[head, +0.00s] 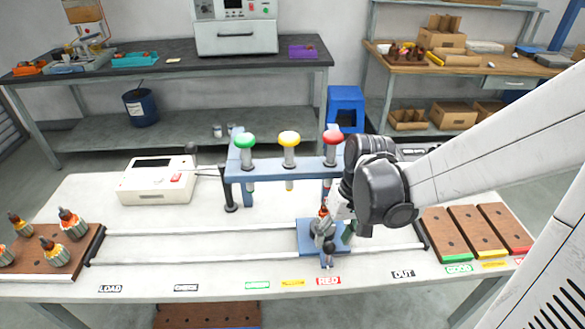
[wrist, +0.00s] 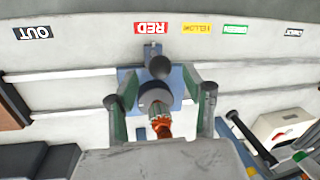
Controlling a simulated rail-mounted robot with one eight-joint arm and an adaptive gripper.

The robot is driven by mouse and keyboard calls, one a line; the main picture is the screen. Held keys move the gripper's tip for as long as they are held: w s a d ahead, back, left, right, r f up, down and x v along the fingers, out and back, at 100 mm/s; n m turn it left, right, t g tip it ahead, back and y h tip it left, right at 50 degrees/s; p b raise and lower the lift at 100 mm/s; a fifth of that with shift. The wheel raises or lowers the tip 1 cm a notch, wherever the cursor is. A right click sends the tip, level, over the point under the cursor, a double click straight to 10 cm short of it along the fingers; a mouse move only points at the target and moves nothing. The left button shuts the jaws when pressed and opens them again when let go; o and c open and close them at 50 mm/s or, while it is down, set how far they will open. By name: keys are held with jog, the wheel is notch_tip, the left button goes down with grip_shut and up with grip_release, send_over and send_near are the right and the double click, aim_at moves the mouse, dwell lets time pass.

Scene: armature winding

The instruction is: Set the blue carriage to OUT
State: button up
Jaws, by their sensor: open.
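The blue carriage (head: 308,246) sits on two pale rails, in line with the RED label (head: 328,281). An armature with an orange-red top stands on it, and a dark round knob (head: 328,247) is at its front edge. In the wrist view the knob (wrist: 159,67) lies just beyond my fingertips, near the carriage plate (wrist: 126,76). My gripper (wrist: 160,88) is open, with one finger on each side of the armature; I cannot tell whether they touch it. The OUT label (head: 403,274) is to the right of the carriage.
A blue frame (head: 265,173) with green, yellow and red plungers stands behind the rails. Brown trays (head: 440,232) are at the right end, and a brown tray of armatures (head: 30,262) is at the left. The rails between carriage and right end stop look clear.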

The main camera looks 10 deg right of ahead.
aim_at(331, 244)
jog(key=shift+a+f+b, duration=0.15)
jog(key=shift+a+f, duration=0.05)
jog(key=shift+f, duration=0.8)
jog(key=shift+a+f+b, duration=0.15)
jog(key=shift+a+f, duration=0.05)
jog(key=shift+f, duration=0.75)
jog(key=shift+c, duration=0.5)
grip_shut()
